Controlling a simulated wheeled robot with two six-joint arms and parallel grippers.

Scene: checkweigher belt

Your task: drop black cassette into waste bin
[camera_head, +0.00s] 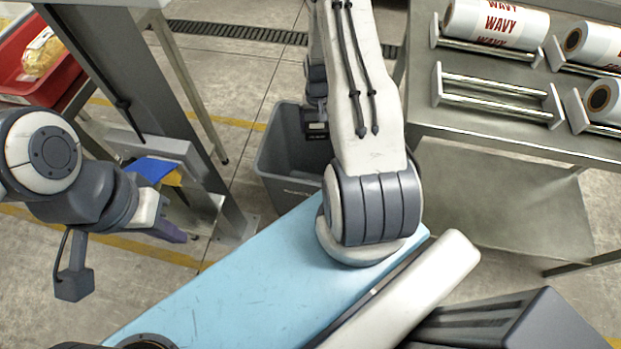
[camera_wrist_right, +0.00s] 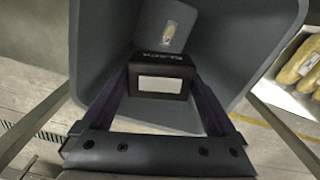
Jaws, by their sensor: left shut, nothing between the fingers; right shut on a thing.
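The black cassette (camera_wrist_right: 160,70), a dark box with a white label, is between the fingers of my right gripper (camera_wrist_right: 162,88). The right wrist view shows it over the open mouth of the grey waste bin (camera_wrist_right: 225,35). In the head view the bin (camera_head: 281,165) stands on the floor beyond the blue surface, partly hidden by my right arm. My right gripper is small and partly hidden there too, at the bin's right side. My left gripper (camera_head: 174,231) is shut and empty, left of the bin and apart from it.
A metal table (camera_head: 480,120) with several WAVY rolls on racks stands at the right. A red tray (camera_head: 30,60) with yellow packs is at the upper left. A grey post (camera_head: 130,90) stands between tray and bin.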

